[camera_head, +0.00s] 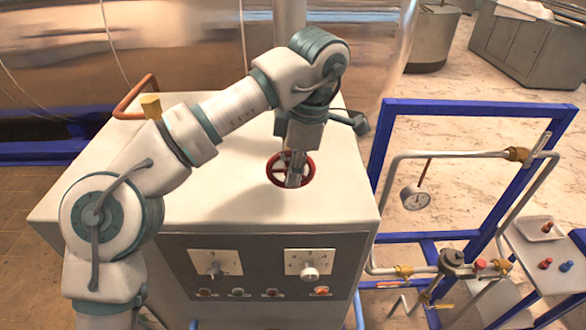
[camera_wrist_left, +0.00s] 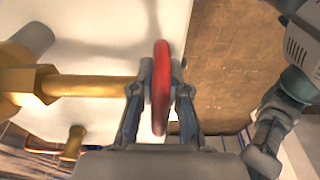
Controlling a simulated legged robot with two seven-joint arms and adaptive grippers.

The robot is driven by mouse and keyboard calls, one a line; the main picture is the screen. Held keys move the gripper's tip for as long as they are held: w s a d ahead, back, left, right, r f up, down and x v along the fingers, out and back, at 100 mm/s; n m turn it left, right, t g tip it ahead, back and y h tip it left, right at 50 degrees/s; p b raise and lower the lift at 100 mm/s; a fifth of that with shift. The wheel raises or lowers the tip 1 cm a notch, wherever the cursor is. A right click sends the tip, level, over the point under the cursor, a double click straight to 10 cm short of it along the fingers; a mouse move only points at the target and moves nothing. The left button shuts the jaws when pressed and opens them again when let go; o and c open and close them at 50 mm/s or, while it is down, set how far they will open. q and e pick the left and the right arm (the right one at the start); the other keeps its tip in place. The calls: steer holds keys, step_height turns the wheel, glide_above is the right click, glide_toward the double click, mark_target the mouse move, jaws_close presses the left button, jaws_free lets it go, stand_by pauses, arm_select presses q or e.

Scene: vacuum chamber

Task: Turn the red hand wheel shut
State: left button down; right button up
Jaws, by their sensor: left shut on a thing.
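The red hand wheel (camera_head: 269,169) sits on the light top of the cabinet, near its right side in the head view. My left arm reaches over the cabinet from the left, and my left gripper (camera_head: 294,178) points down at the wheel. In the left wrist view the wheel (camera_wrist_left: 160,112) shows edge-on as a red rim, with a brass stem (camera_wrist_left: 95,86) running to it from the left. The two fingers of my left gripper (camera_wrist_left: 161,75) are shut on the rim, one on each side. My right gripper is not in view.
The cabinet (camera_head: 215,215) has a front panel with knobs (camera_head: 309,274) and several small buttons. A copper-coloured pipe (camera_head: 136,95) stands at its back left. A blue frame (camera_head: 470,108) with pipes and a gauge (camera_head: 415,197) is at the right. The cabinet top around the wheel is mostly clear.

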arm_select(q)
steer(key=shift+f+y, duration=0.2)
steer(key=shift+y, duration=0.8)
steer(key=shift+f+y, duration=0.15)
steer(key=shift+y, duration=0.85)
steer(key=c, duration=1.3)
jaws_free()
steer(key=shift+o, duration=0.7)
steer(key=shift+d, duration=0.1)
steer(key=shift+w+d+r, duration=0.1)
steer(key=shift+w+d, duration=0.05)
steer(key=shift+d, duration=0.05)
steer(key=shift+a, duration=0.25)
